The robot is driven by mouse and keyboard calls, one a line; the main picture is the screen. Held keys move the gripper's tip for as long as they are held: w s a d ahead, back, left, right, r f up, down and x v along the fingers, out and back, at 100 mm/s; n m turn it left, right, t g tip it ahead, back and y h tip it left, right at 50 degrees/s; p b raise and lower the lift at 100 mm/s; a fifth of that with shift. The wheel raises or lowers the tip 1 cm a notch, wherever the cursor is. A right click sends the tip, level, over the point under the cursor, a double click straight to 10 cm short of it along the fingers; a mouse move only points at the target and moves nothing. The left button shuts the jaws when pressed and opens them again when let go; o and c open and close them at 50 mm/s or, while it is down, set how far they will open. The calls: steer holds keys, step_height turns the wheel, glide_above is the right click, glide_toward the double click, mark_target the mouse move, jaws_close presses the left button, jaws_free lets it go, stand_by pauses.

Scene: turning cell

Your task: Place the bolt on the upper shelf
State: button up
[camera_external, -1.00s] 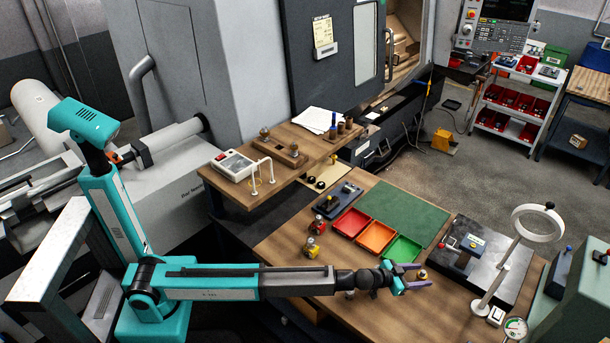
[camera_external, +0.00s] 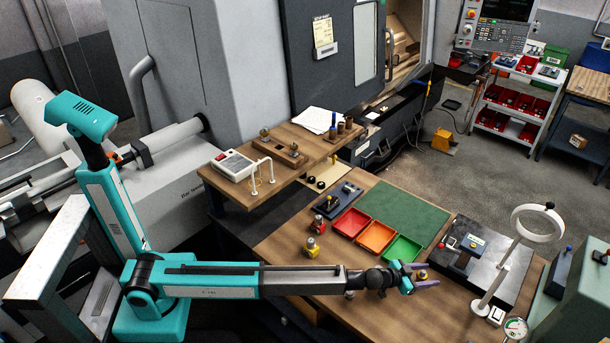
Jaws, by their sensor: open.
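My gripper (camera_external: 431,274) has purple fingers and is open, low over the front right of the wooden workbench. A small brass-coloured piece (camera_external: 422,275) with a dark top shows between the fingers; it may be the bolt, but it is too small to be sure. I cannot tell whether the fingers touch it. The upper shelf (camera_external: 232,189) is the raised wooden board at the left back of the bench, far from my gripper.
The shelf carries a white device (camera_external: 236,166), a wooden block (camera_external: 283,152), papers and dark cylinders. Red, orange (camera_external: 376,236) and green trays and a green mat (camera_external: 405,210) lie mid-bench. A ring lamp (camera_external: 538,222) and a dark plate (camera_external: 510,270) stand right.

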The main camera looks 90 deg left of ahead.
steer(key=shift+x, duration=0.8)
